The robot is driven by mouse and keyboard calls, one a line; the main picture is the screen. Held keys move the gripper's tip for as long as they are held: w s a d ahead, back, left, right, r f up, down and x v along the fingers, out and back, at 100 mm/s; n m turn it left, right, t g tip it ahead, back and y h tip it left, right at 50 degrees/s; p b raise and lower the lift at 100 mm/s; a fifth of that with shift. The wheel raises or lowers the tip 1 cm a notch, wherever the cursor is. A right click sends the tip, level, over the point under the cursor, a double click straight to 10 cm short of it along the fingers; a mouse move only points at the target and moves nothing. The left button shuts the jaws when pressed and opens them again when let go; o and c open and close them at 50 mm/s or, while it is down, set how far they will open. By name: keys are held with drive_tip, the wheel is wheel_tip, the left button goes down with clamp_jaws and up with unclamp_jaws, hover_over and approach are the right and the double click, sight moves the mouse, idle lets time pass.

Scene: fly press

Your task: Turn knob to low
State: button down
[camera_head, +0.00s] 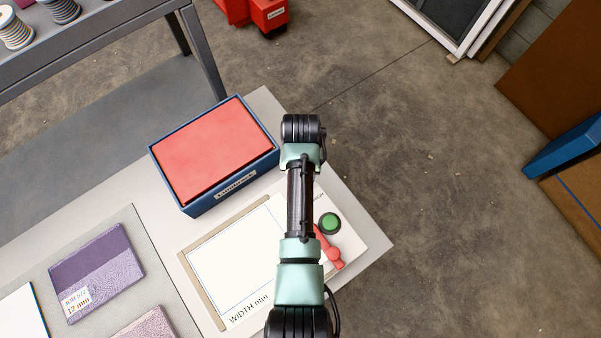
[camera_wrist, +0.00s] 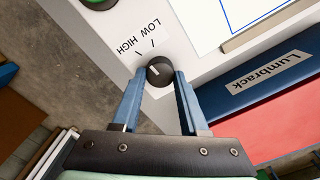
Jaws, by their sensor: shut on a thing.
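The black round knob (camera_wrist: 160,71) with a short white pointer line is in the wrist view, on the pale panel (camera_wrist: 190,62). The words LOW (camera_wrist: 152,28) and HIGH (camera_wrist: 127,45) are printed beside it, each with a tick mark. The pointer line slants up and left, more toward the HIGH tick than the LOW tick. My gripper (camera_wrist: 160,75) has its two blue fingers on either side of the knob and is shut on it. In the head view my arm hides the knob and my gripper.
A blue box (camera_head: 232,188) with a red top, labelled Lumbrack, stands close beside the panel. A green button (camera_head: 330,222) and a red handle (camera_head: 328,248) are to the right of my arm. A purple sample (camera_head: 97,270) lies at lower left. Open floor lies right.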

drive_tip(key=m+p, duration=0.1)
drive_tip(key=m, duration=0.2)
drive_tip(key=shift+r+m, duration=0.1)
drive_tip(key=shift+m, duration=0.3)
drive_tip(key=shift+d+m+p, duration=0.1)
drive_tip(key=shift+m+p, duration=0.4)
drive_tip(key=shift+m, duration=1.2)
drive_tip(key=shift+w, duration=0.1)
drive_tip(key=shift+c, duration=2.2)
unclamp_jaws()
wheel_tip(320, 180, up, 13)
drive_tip(key=b, duration=0.1)
